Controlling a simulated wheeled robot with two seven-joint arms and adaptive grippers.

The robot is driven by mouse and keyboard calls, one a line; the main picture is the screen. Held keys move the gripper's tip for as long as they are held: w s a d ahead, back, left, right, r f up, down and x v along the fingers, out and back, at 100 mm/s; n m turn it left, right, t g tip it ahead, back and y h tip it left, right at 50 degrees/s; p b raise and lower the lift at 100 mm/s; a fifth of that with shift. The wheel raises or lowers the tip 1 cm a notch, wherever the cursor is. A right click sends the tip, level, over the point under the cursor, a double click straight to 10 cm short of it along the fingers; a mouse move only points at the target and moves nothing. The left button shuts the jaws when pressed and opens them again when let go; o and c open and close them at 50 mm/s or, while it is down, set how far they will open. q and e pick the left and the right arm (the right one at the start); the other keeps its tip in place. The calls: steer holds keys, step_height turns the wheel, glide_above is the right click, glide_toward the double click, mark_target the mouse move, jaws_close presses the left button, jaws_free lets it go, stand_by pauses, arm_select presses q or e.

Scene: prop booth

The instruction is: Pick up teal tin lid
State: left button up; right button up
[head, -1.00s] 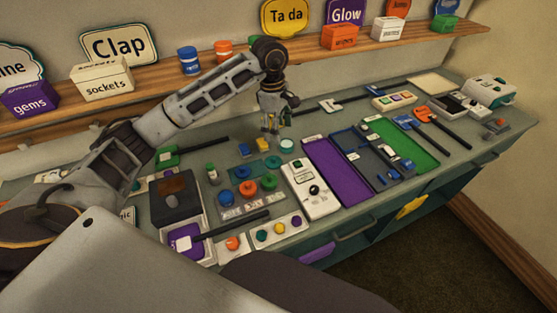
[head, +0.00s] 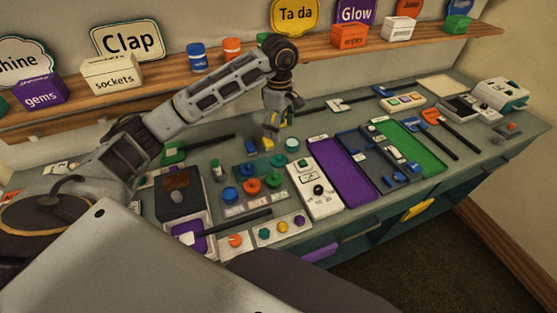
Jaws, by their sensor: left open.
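A small round lid (head: 292,144), pale on top with a teal rim, lies flat on the grey-green bench, right of centre of the small parts. I take it to be the teal tin lid. My left gripper (head: 271,136) points down from the arm that reaches in from the left. It is open, with its fingertips just left of the lid and apart from it in the picture. Its height above the bench is hard to tell. My right gripper is not in view.
A yellow block (head: 267,144) and a blue block (head: 253,145) lie close by the fingertips. Coloured round knobs (head: 274,181) and a white dial box (head: 315,189) stand nearer. A purple tray (head: 343,172) is at the right. A wooden shelf (head: 160,88) runs behind.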

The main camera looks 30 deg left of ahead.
arm_select(q)
steer(key=f, duration=0.1)
glide_above(277, 156)
steer(key=f, duration=0.6)
steer(key=shift+w+d+f+p, duration=0.2)
steer(key=shift+d+f+p, duration=0.05)
steer(key=shift+f+p, duration=0.1)
steer(key=shift+f, duration=0.4)
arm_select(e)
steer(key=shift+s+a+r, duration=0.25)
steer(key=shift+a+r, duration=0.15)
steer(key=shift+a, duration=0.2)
arm_select(q)
steer(key=shift+f, duration=0.15)
steer(key=shift+s+a+f+p, duration=0.1)
steer(key=shift+f+p, duration=0.2)
steer(key=shift+f, duration=0.5)
steer(key=shift+s+a+f+p, duration=0.1)
steer(key=shift+f+p, duration=0.2)
steer(key=shift+f, duration=1.35)
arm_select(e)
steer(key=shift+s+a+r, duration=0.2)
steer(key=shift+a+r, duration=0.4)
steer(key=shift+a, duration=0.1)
